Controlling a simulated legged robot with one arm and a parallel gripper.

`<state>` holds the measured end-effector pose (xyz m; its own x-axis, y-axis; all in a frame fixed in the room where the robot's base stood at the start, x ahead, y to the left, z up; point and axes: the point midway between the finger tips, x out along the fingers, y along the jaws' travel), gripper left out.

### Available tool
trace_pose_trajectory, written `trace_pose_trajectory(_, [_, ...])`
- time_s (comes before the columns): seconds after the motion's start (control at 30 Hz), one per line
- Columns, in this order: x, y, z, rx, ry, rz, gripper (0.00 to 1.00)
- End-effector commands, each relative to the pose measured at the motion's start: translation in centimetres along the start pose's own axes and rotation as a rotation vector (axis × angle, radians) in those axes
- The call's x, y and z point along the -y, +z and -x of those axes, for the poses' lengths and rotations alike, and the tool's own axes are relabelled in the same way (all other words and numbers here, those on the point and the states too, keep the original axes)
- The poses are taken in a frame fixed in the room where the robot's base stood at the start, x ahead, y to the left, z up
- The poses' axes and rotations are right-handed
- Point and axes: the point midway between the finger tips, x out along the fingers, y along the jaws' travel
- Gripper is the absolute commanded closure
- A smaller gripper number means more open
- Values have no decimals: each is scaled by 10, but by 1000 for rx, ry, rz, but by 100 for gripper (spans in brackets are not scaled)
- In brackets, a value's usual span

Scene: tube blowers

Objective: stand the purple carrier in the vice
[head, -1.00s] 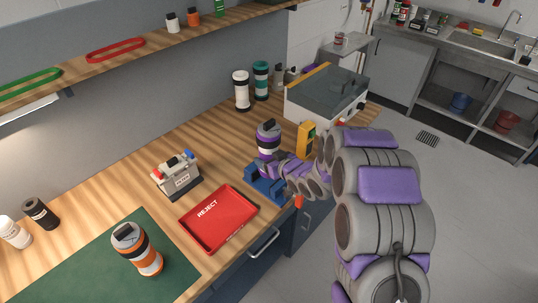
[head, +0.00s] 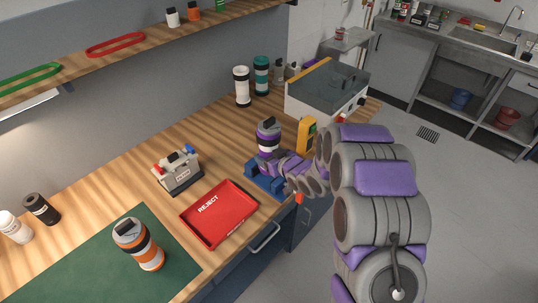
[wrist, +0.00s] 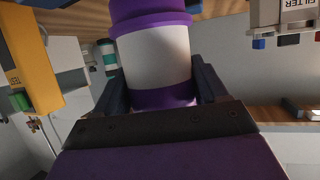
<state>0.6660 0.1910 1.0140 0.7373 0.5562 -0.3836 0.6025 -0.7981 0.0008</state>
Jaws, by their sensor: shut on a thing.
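The purple carrier (head: 268,136), a white and purple cylinder with a dark top, stands about upright over the blue vice (head: 264,180) at the bench's front edge. My gripper (head: 268,158) reaches in from the right and is shut on the carrier. In the wrist view the carrier (wrist: 158,62) sits between both dark fingers. My gripper hides the carrier's lower end in the head view, so I cannot tell whether it rests between the vice jaws.
A red reject tray (head: 219,214) lies left of the vice. A grey filter box (head: 178,172) stands behind the tray. A yellow device (head: 307,137) stands close right of the carrier. An orange carrier (head: 138,243) is on the green mat (head: 85,260).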

Motion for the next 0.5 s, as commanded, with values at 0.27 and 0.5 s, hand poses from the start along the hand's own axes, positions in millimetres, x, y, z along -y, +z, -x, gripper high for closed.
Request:
trace_pose_trajectory(0.27, [0,0,0,-1,1,0,65])
trace_pose_trajectory(0.5, [0,2,-1,0,1,0,65])
